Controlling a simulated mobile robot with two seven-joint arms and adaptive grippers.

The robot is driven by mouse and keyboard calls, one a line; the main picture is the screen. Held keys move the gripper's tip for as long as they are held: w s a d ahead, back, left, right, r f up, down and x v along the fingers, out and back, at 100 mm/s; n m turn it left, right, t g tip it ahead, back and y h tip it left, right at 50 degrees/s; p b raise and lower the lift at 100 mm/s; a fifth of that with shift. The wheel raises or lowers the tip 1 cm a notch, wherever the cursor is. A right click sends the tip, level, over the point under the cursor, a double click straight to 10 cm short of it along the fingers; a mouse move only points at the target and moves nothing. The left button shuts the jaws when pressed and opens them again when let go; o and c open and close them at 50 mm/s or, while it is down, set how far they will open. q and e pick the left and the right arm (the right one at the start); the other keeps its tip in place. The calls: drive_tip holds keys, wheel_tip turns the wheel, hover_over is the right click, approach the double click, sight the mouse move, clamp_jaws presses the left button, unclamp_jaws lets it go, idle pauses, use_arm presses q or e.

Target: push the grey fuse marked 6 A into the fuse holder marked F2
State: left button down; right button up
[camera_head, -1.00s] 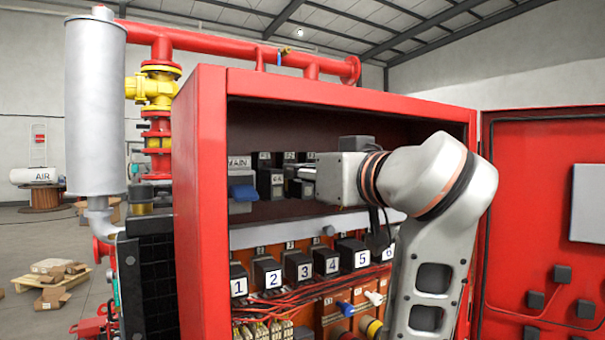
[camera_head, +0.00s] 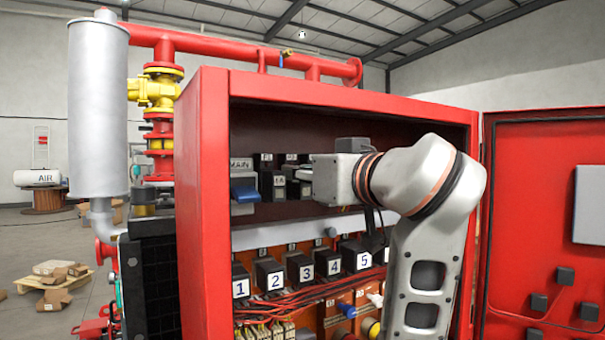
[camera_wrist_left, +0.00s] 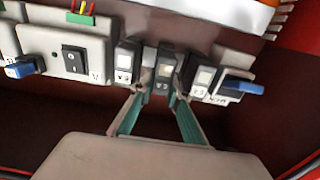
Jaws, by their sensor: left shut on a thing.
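My left gripper (camera_head: 303,174) reaches into the red cabinet at the row of fuse holders. In the left wrist view its green fingers (camera_wrist_left: 160,88) close in on the middle holder of three, between two neighbours with pale labels. It is shut on a small fuse, taken as the grey one, mostly hidden by the fingers. The fuse holder marked F2 (camera_wrist_left: 166,62) is dark, directly at the fingertips. It also shows in the head view below its tag (camera_head: 291,157). I cannot tell how deep the fuse sits. My right gripper is not in view.
The blue-handled MAIN switch (camera_head: 244,190) is left of the holders. A neighbouring holder (camera_head: 279,183) stands close beside the fingers. Numbered black blocks (camera_head: 268,273) and red wires lie below. The cabinet's red side wall (camera_head: 203,200) and open door (camera_head: 530,220) flank the arm.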

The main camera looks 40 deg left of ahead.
use_arm(q)
drive_tip(key=shift+a, duration=0.1)
drive_tip(key=c, duration=1.8)
unclamp_jaws()
drive_tip(key=shift+c, duration=0.2)
